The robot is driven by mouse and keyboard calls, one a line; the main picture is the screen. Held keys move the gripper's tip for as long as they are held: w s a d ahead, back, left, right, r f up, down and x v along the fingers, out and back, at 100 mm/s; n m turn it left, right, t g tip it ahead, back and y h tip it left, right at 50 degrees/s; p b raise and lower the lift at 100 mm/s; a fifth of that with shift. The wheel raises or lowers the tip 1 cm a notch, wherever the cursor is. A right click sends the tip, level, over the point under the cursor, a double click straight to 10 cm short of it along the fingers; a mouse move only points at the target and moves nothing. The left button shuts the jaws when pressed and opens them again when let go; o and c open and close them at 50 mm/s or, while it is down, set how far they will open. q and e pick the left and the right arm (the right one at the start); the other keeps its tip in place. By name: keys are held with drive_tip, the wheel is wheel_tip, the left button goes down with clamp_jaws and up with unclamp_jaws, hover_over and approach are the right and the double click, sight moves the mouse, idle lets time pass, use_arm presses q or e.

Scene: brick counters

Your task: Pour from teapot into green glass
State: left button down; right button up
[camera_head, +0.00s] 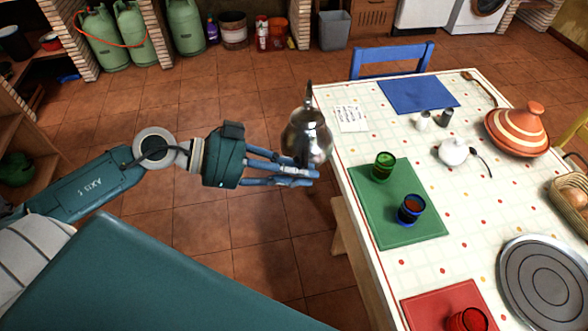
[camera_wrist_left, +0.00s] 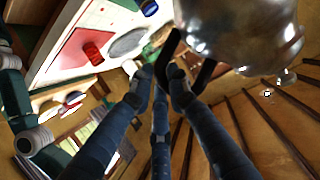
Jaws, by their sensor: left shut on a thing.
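A shiny metal teapot (camera_head: 308,134) is in the grasp of my left gripper (camera_head: 300,172), held in the air just left of the table. My left gripper is shut on it; the teapot also shows close up in the left wrist view (camera_wrist_left: 240,35), with its dark handle between the fingers (camera_wrist_left: 165,85). The green glass (camera_head: 382,166) stands on the green placemat (camera_head: 398,225), to the right of the teapot and apart from it. Whether liquid is in the teapot is hidden. My right gripper is not in view.
A blue glass (camera_head: 411,209) stands near the green glass. A red glass (camera_head: 468,320), red placemat (camera_head: 425,305), tagine (camera_head: 517,128), sugar pot (camera_head: 453,151), shakers (camera_head: 423,120) and round grey plate (camera_head: 545,285) are also on the table (camera_head: 440,265). A blue chair (camera_head: 393,59) stands behind.

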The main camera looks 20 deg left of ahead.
use_arm(q)
drive_tip(key=d+f+m+g+p, duration=0.1)
drive_tip(key=d+f+m+g, duration=0.2)
drive_tip(key=d+f, duration=0.2)
drive_tip(key=d+f+m+g+h+p, duration=0.1)
drive_tip(key=d+f+g, duration=0.3)
drive_tip(key=f, duration=0.6)
drive_tip(key=shift+w+d+m+h, duration=0.35)
drive_tip(key=shift+d+m, duration=0.25)
drive_tip(key=shift+m, duration=0.3)
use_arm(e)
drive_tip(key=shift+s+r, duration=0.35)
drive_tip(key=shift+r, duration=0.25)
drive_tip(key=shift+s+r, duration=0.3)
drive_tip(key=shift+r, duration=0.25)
use_arm(q)
drive_tip(key=shift+p, duration=0.35)
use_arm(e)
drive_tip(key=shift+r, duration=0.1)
